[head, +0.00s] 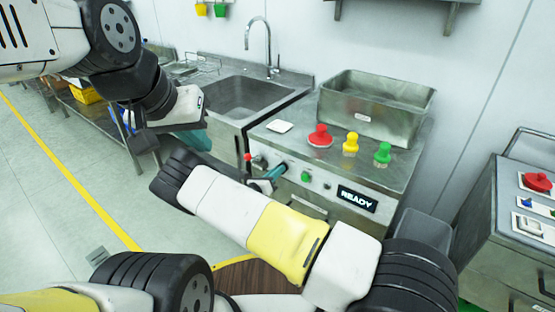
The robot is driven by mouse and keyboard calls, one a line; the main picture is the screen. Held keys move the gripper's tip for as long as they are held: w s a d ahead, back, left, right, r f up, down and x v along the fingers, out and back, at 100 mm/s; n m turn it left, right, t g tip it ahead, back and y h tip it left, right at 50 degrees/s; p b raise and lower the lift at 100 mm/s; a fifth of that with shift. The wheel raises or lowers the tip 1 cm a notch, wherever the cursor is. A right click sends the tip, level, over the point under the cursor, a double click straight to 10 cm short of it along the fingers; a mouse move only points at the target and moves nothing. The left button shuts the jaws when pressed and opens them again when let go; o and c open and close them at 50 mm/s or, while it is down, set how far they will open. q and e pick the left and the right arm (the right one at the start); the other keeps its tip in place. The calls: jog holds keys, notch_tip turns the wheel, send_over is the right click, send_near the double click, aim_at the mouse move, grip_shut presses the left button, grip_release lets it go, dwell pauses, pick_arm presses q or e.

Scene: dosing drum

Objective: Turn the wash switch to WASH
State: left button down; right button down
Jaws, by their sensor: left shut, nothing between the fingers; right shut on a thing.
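The metal machine (330,170) has a sloped front panel with small controls and a black display (357,199) that reads READY. My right gripper (276,172) reaches the left part of this panel and is shut on a small dark switch (283,167), seemingly the wash switch. The fingers and my wrist hide most of it, so its direction and label cannot be read. My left gripper (197,139) is shut and empty, in the air left of the machine in front of the sink, partly hidden by its wrist.
A green button (306,176) and another knob (327,187) are right of my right gripper. A red, a yellow and a green knobbed piece (383,153) and a steel tub (375,105) stand on top. A sink (240,95) is behind left; a cabinet (510,220) is at right.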

jog(key=m, duration=1.1)
jog(key=shift+s+d+f, duration=0.1)
jog(key=shift+s+d, duration=0.05)
jog(key=shift+s, duration=0.05)
jog(key=shift+m, duration=0.3)
dwell(0.3)
jog(key=c, duration=1.5)
grip_release()
jog(key=v, duration=0.7)
jog(key=shift+s+a, duration=0.25)
jog(key=shift+s, duration=0.05)
